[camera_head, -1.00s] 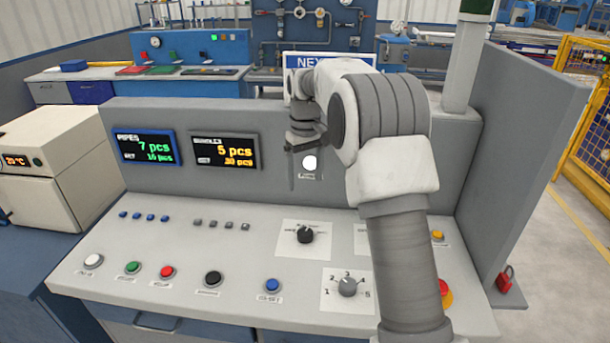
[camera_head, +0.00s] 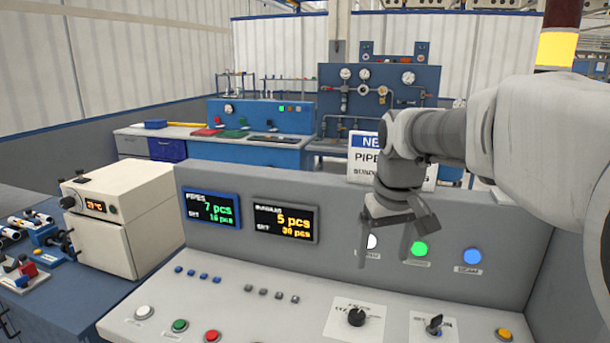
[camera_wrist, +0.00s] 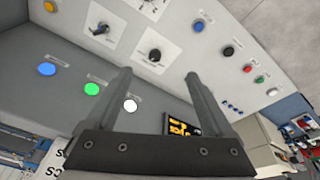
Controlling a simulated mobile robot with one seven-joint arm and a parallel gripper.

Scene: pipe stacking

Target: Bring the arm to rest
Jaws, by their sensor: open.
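My gripper (camera_head: 385,240) hangs from my white and grey arm in front of the control panel's upright back (camera_head: 340,220), with its fingers pointing down. Its two fingers are apart with nothing between them. In the wrist view my gripper (camera_wrist: 157,75) also shows its two dark fingers spread, with the panel beyond. A white lamp (camera_head: 371,241) is partly behind the fingers, and a lit green lamp (camera_head: 419,249) and a blue lamp (camera_head: 472,256) are to their right. Any contact between the fingers and the panel cannot be told.
The sloped desk (camera_head: 260,315) carries buttons and knobs below my gripper. Two displays (camera_head: 248,216) are to its left. A cream oven (camera_head: 124,222) stands further left. A sign (camera_head: 362,155) stands behind the panel. Open air lies above the panel at the left.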

